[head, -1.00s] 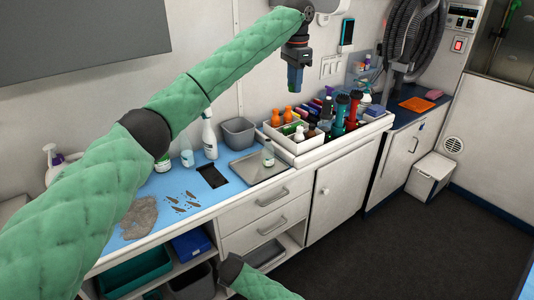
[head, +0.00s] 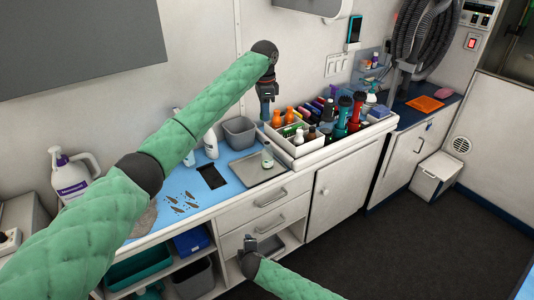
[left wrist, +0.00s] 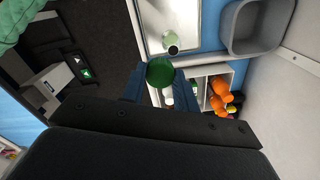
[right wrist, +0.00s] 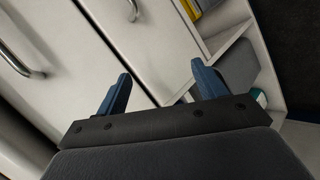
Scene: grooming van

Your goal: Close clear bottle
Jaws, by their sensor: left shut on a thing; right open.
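The clear bottle (head: 267,157) stands upright on a metal tray (head: 250,172) on the counter. It has a pale label, and its top looks open and dark in the left wrist view (left wrist: 171,42). My left gripper (head: 266,116) is shut on a round green cap (left wrist: 160,72), held in the air above and apart from the bottle. In the head view the cap is hard to make out. My right gripper (head: 250,243) is open and empty in front of the drawers; its two blue fingers show apart in the right wrist view (right wrist: 160,90).
A white caddy (head: 297,150) with several bottles stands right of the tray. A grey bin (head: 239,132) is behind it. A black mat (head: 212,176), brown scraps and white bottles lie or stand to the left. A white jug (head: 72,178) is far left.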

